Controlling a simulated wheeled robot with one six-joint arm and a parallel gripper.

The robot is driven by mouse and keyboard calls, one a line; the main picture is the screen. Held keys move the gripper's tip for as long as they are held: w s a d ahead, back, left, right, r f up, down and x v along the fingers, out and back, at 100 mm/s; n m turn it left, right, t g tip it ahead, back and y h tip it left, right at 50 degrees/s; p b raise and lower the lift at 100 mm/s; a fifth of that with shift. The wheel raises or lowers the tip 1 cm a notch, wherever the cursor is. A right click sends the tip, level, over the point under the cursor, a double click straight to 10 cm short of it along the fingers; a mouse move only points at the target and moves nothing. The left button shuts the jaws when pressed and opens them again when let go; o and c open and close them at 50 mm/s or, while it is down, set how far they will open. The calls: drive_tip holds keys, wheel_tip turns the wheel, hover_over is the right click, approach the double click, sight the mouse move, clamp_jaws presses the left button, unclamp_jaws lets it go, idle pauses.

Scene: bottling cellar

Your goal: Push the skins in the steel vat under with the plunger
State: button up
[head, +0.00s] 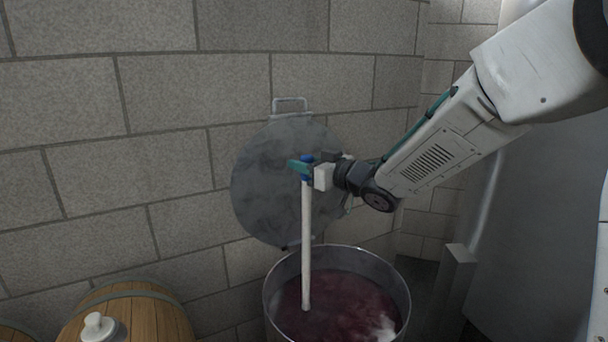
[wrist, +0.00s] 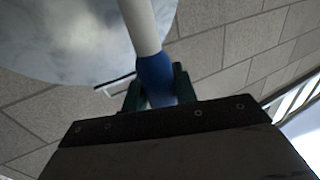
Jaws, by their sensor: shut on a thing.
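The steel vat (head: 271,300) stands low in the middle of the head view, its open top showing dark red-purple contents. The skins (head: 345,296) fill the surface, with a pale patch at the right side. The plunger (head: 306,245) is a white pole with a blue grip, held upright over the vat. Its lower end meets the surface left of the middle, and the end itself is hidden in or behind the skins. My gripper (head: 305,168) is shut on the blue grip near the top. In the wrist view the dark green fingers flank the blue grip (wrist: 155,78).
A round grey lid (head: 262,180) with a handle stands open behind the vat, against the block wall (head: 170,95). A wooden barrel (head: 150,318) with a white bung (head: 97,326) is at lower left. A grey post (head: 458,275) stands right of the vat.

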drive_tip(key=shift+r, duration=3.9)
wheel_tip(320, 180, up, 9)
